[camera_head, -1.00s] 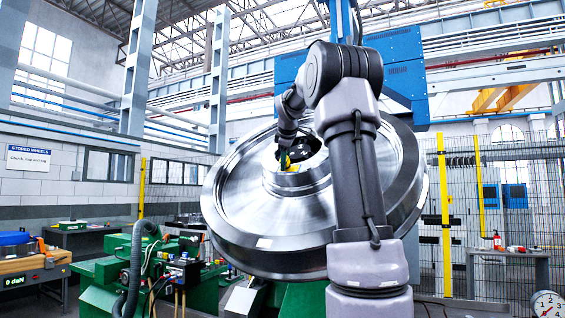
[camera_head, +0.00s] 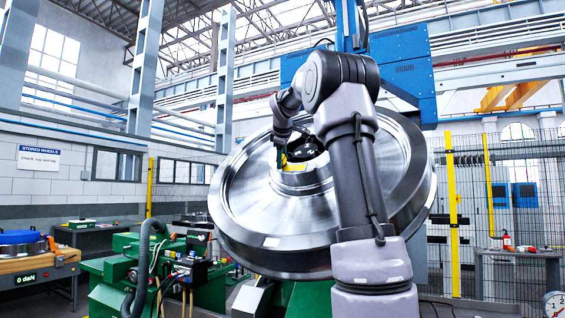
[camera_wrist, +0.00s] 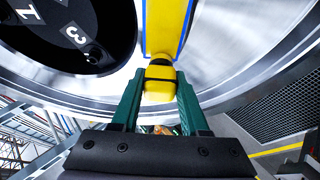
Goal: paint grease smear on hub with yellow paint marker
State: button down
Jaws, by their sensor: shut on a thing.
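The large steel rail wheel (camera_head: 265,222) faces me, tilted, with its raised hub (camera_head: 303,183) around a dark centre. My gripper (camera_head: 282,162) is at the upper left of the hub, small and partly hidden by my arm. In the wrist view its green fingers (camera_wrist: 160,103) are shut on the yellow paint marker (camera_wrist: 160,78), which has a dark band across it. A yellow strip with blue edges (camera_wrist: 166,25) lies beyond the marker; I cannot tell whether they touch. I cannot make out a grease smear.
A black disc with white numerals (camera_wrist: 68,32) is at the upper left of the wrist view. A green machine (camera_head: 120,270) stands left of the wheel, and a table with a readout (camera_head: 35,268) further left. A mesh fence (camera_head: 475,205) is at the right.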

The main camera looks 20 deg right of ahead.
jog(key=shift+s+a+r, duration=0.6)
jog(key=shift+a+r, duration=0.1)
jog(key=shift+r, duration=0.25)
jog(key=shift+s+a+r, duration=0.55)
jog(key=shift+a+r, duration=0.15)
jog(key=shift+r, duration=0.2)
jog(key=shift+r, duration=0.1)
jog(key=shift+s+a+r, duration=0.65)
jog(key=shift+a+r, duration=0.2)
jog(key=shift+r, duration=0.15)
